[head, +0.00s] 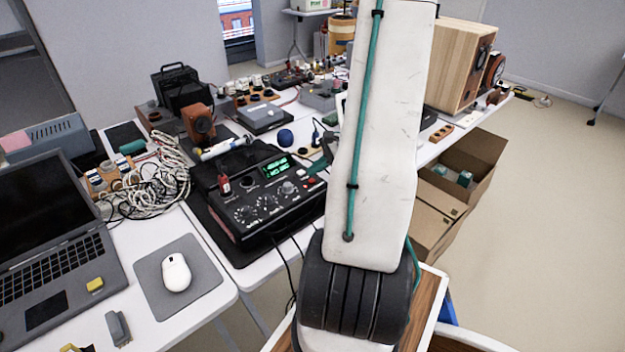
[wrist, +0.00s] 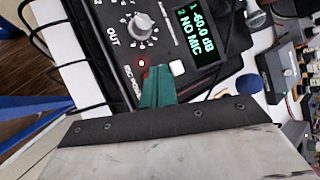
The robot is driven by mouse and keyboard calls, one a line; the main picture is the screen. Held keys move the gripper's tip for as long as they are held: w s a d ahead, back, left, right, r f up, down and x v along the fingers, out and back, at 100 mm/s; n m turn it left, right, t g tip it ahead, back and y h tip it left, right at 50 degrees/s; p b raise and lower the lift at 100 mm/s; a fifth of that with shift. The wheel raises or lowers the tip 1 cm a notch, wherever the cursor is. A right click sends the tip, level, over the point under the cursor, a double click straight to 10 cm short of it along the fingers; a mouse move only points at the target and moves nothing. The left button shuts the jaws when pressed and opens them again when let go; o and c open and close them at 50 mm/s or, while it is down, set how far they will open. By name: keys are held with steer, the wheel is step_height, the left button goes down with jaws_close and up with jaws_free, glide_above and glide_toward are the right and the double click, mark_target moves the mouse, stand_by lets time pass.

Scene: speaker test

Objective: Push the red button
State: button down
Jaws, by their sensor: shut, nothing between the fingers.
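A black audio device (head: 270,205) with knobs and a lit green display lies on the table in the head view. In the wrist view, a small round red button (wrist: 141,63) sits on the panel of the device (wrist: 112,22), left of a square white button (wrist: 177,68). My gripper (wrist: 158,80) is shut and empty, its green fingertips just below and between these two buttons in the picture. I cannot tell whether the tips touch the panel. In the head view, my arm hides most of the gripper; a green part shows at the device's right edge.
A laptop (head: 50,235) and a mouse (head: 176,273) lie to the left, with a tangle of white cable (head: 150,180) behind. Black cables hang from the device's front. A wooden speaker (head: 459,65) and cardboard boxes (head: 430,215) are on the right.

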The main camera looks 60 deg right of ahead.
step_height(320, 180, up, 6)
stand_by(0.8)
